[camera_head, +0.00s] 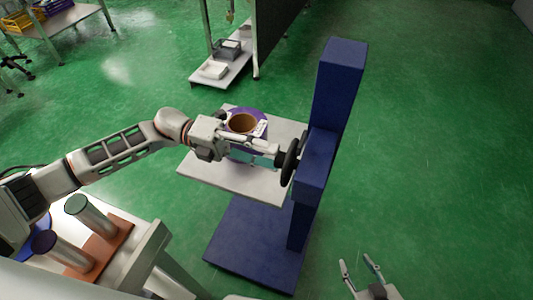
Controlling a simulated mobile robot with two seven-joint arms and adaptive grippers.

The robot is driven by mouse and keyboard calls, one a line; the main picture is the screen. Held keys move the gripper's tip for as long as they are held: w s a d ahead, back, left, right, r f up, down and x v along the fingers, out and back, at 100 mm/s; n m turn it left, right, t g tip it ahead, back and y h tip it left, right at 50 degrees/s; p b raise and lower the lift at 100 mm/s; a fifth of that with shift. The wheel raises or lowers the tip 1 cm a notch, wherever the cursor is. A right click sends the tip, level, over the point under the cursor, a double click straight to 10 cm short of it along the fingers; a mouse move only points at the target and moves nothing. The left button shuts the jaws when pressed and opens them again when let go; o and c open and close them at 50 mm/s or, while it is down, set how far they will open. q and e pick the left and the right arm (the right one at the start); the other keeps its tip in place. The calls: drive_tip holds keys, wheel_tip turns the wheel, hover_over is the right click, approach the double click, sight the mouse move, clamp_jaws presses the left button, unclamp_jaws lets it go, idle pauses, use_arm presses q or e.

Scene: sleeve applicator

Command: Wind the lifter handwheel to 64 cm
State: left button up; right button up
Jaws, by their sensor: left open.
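The lifter is a dark blue column (338,88) on a blue base (255,245), with a pale platform (228,184) at its left side. A black handwheel (291,161) sits on the column's left face, seen nearly edge-on. My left gripper (278,153) reaches over the platform from the left and is open, with its fingertips close to the handwheel. I cannot tell whether they touch it. My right gripper (360,266) is open and empty at the bottom right, over the floor. No height reading is legible.
A purple roll with a brown core (243,123) stands on the platform, partly behind my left gripper. A bench at lower left holds a brown board (100,250) with two capped cylinders. A shelf rack (222,70) stands behind. The green floor at right is clear.

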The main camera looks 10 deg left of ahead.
use_arm(q)
drive_tip(key=w+a, duration=0.2)
drive_tip(key=a, duration=0.9)
drive_tip(key=shift+w+a, duration=0.2)
drive_tip(key=shift+a, duration=0.15)
drive_tip(key=shift+r, duration=0.1)
